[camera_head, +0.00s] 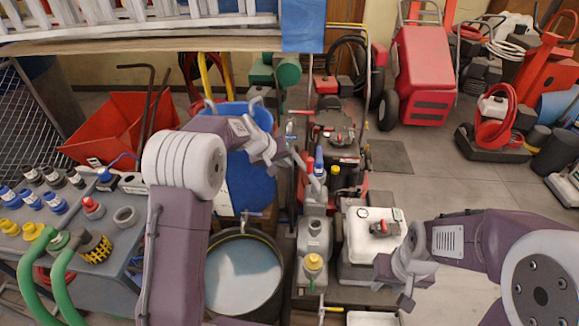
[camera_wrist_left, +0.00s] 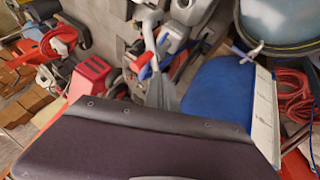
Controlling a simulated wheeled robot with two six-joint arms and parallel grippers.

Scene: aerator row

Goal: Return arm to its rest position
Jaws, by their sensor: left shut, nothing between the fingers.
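My left arm rises from the bottom of the head view, bends at a big pale joint, and reaches right. My left gripper (camera_head: 298,163) is at its end, small, shut and empty, in front of the cluttered machines and right of the blue barrel. In the left wrist view a dark purple panel of my own arm fills the lower part. My right arm comes in from the right. My right gripper (camera_head: 406,298) hangs low, pointing down near the white-topped machine (camera_head: 372,230); its fingers are too small to tell open or shut.
A grey bench (camera_head: 120,250) with bottles and caps stands at left, with green hoses in front. A round tub of pale liquid (camera_head: 243,275) is beside my left arm. A blue barrel (camera_head: 250,180) stands behind that arm. A red wheeled machine (camera_head: 425,75) is behind; the right floor (camera_head: 450,185) has free room.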

